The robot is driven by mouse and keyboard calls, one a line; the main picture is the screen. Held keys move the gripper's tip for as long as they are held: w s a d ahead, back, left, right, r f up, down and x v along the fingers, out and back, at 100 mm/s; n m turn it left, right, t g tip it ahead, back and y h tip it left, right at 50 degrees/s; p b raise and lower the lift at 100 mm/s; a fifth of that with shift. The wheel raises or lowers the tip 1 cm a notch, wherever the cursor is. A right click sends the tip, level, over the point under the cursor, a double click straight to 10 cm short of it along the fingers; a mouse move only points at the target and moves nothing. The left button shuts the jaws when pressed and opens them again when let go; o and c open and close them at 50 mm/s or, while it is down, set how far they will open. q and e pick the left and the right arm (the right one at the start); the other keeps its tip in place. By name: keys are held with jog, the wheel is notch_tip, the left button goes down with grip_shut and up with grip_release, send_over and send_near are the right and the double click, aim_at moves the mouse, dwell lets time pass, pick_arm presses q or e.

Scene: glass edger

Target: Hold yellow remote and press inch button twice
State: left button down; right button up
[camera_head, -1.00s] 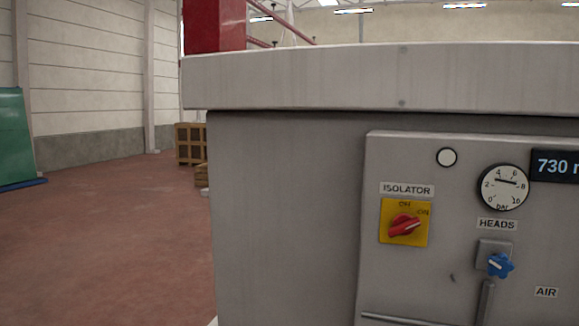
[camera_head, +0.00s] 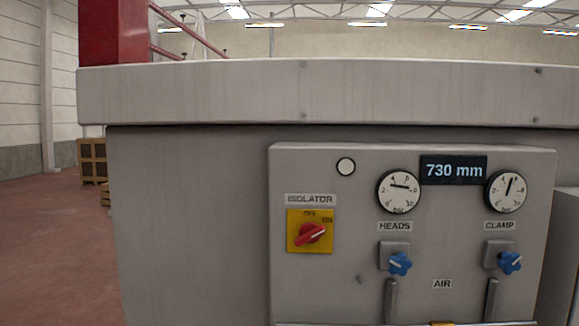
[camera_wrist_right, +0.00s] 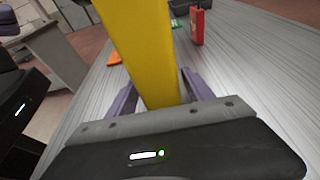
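The yellow remote (camera_wrist_right: 142,55) rises as a long yellow bar between the purple fingers of my right gripper (camera_wrist_right: 158,82) in the right wrist view. The fingers flank it closely on both sides, shut on it. The side facing this camera is plain yellow, and no inch button can be seen on it. In the head view only a small yellow patch (camera_head: 442,323) shows at the bottom edge; I cannot tell if it is the remote. My left gripper is in neither view.
In the head view, a grey machine panel (camera_head: 330,265) carries a red isolator switch (camera_head: 311,234), two dials, blue valves and a "730 mm" display (camera_head: 453,170).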

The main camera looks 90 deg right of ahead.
jog(key=shift+o, duration=0.9)
jog(key=v, duration=1.2)
jog(key=shift+d, duration=0.1)
